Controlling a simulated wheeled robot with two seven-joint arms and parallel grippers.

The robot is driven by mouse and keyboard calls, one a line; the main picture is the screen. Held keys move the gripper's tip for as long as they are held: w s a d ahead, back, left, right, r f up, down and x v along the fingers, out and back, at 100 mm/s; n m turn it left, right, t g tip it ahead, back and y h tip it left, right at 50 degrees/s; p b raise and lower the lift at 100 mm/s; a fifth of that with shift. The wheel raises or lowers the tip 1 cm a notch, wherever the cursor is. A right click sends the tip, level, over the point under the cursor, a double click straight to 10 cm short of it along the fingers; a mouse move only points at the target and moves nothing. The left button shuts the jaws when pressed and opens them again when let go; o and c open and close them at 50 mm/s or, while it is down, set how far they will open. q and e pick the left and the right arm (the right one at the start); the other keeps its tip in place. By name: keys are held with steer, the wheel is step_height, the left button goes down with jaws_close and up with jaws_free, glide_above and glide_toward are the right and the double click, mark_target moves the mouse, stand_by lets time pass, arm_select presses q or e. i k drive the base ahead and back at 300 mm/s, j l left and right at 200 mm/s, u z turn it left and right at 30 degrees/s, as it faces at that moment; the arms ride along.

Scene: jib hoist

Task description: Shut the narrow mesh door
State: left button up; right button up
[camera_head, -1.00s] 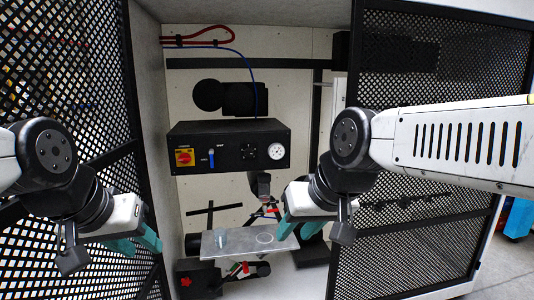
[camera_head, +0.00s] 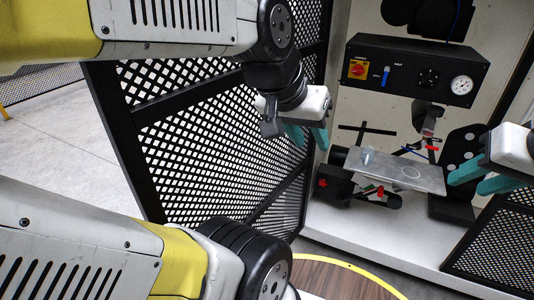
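Two mesh doors stand open on the cabinet. The left mesh door (camera_head: 222,150), black-framed, swings out toward me, with its free edge at the left. The right mesh door (camera_head: 497,243) shows only in part at the lower right. I cannot tell for certain which is the narrow one. My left gripper (camera_head: 307,138) has its teal fingers parted and empty, in front of the left door near its cabinet-side edge. I cannot tell if it touches the mesh. My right gripper (camera_head: 481,180) is open and empty in front of the cabinet, cut by the right picture edge.
Inside the cabinet are a black control box (camera_head: 415,68) with a red-yellow switch and gauge, and a metal plate (camera_head: 395,171) bearing a small clear cup (camera_head: 368,157). Grey floor (camera_head: 70,150) is clear left of the left door. A round wooden top (camera_head: 340,280) is below.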

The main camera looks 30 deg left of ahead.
mark_target(122, 122)
steer(key=k+j+z, duration=0.2)
steer(key=k+j, duration=0.2)
steer(key=k, duration=0.15)
steer(key=k+j+z, duration=0.15)
steer(key=k+j, duration=0.2)
steer(key=k, duration=0.2)
steer(key=k+j+z, duration=0.1)
steer(key=j, duration=0.3)
steer(key=k+j+z, duration=0.1)
steer(key=j, duration=0.25)
steer(key=k+j+z, duration=0.15)
steer(key=j, duration=0.2)
steer(key=k+j+z, duration=0.1)
steer(key=j, duration=0.25)
steer(key=j+z, duration=0.2)
steer(key=j, duration=1.15)
steer(key=i+z, duration=0.2)
steer(key=k+l, duration=0.05)
